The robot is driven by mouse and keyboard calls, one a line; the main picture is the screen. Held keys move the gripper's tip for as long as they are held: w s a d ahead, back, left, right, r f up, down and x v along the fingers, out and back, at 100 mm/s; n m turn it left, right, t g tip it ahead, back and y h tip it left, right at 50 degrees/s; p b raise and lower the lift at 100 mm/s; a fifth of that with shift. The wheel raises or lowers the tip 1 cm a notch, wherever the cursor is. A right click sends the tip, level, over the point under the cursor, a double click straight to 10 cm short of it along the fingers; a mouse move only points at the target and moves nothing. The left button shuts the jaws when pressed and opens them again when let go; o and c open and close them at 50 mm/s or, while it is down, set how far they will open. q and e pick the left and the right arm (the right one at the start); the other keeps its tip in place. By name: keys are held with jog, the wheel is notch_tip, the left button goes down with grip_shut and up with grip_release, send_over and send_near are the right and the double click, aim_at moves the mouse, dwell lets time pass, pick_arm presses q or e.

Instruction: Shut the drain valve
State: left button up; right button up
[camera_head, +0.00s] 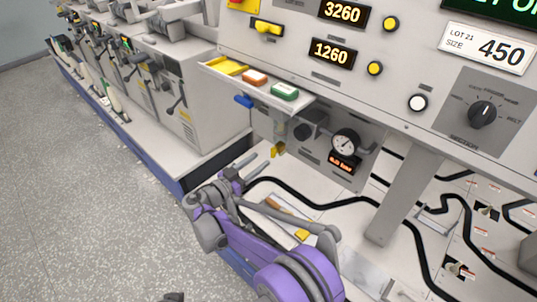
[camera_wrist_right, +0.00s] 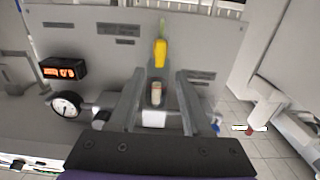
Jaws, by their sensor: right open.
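A small valve with a yellow lever (camera_head: 278,149) sits low on the grey panel under the machine's front; I take it for the drain valve, though no label is readable. In the right wrist view the yellow lever (camera_wrist_right: 160,52) lies in line with the pipe, beyond a pale cylindrical fitting (camera_wrist_right: 156,93). My right gripper (camera_head: 260,164) is just below and left of the lever in the head view. Its two fingers (camera_wrist_right: 158,82) are apart and empty, with the lever ahead of the gap, not touched. A dark tip (camera_head: 172,297) at the bottom edge may be my left gripper.
A blue handle (camera_head: 243,101) sticks out up and left of the valve. A round gauge (camera_head: 345,143) and a small lit display (camera_head: 344,162) are to its right. A shelf with coloured blocks (camera_head: 285,91) overhangs it. Black hoses (camera_head: 310,205) run across the base below.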

aim_at(271, 151)
jog(key=x, duration=0.6)
jog(key=shift+b, duration=0.3)
grip_shut()
